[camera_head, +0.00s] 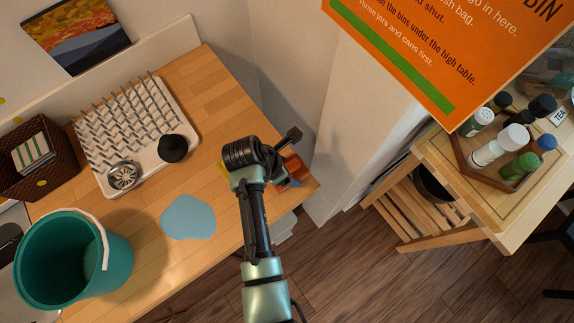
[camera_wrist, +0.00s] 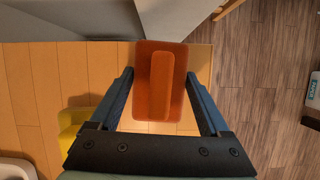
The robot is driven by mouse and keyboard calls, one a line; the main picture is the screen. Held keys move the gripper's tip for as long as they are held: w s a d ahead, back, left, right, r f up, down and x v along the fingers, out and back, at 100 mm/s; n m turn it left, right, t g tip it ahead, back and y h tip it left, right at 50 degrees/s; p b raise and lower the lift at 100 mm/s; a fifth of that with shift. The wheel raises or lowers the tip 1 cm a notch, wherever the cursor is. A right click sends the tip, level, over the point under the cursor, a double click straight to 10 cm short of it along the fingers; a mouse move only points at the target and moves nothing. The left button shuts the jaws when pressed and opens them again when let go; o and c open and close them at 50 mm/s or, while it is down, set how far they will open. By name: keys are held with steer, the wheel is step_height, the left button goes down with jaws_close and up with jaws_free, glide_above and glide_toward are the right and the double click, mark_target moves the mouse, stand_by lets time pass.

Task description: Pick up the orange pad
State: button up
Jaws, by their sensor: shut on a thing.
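The orange pad (camera_wrist: 142,85) is a rounded rectangular block with a raised bar along its middle, seen from above in the wrist view. My gripper (camera_wrist: 159,74) has one finger on each side of it and is shut on it. In the head view the orange pad (camera_head: 297,166) shows partly at the right corner of the wooden counter, with my wrist hiding the rest. I cannot tell whether the pad touches the counter or is held just above it.
A yellow thing (camera_wrist: 72,122) lies close to the left finger. On the counter (camera_head: 215,85) are a white dish rack (camera_head: 150,140), a blue puddle-shaped patch (camera_head: 188,217), a teal bucket (camera_head: 118,262) and a brown basket (camera_head: 55,172). A wall stands behind; open floor lies right.

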step_height(320, 180, up, 10)
steer(key=shift+r+b, duration=0.1)
steer(key=shift+b, duration=0.25)
stand_by(0.4)
